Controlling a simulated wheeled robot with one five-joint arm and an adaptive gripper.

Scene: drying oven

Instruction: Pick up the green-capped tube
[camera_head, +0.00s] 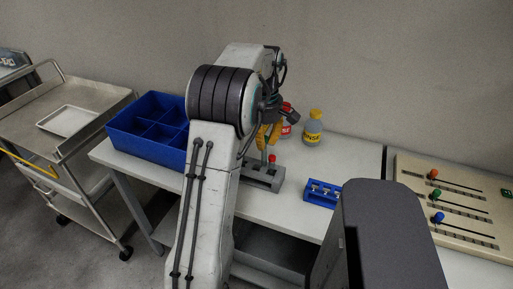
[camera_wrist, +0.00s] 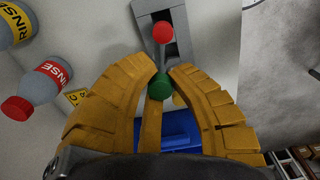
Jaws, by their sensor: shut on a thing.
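The green-capped tube (camera_wrist: 160,88) is between the yellow fingers of my gripper (camera_wrist: 165,75) in the wrist view. The fingers are shut on it, with the green cap showing at their tips. Most of the tube's body is hidden by the cap and fingers. In the head view my gripper (camera_head: 266,136) is over the grey rack (camera_head: 262,177), partly hidden by my arm. A red-capped tube (camera_wrist: 162,34) stands in the grey rack, close to the green cap in the wrist view. I cannot tell whether the held tube is clear of the rack.
A blue rack (camera_head: 321,194) stands right of the grey one. Two rinse bottles, one red-capped (camera_wrist: 42,85) and one yellow-capped (camera_head: 313,127), stand behind. A blue divided bin (camera_head: 121,138) is at left, a slider panel (camera_head: 456,209) at right, and a metal cart (camera_head: 98,96) far left.

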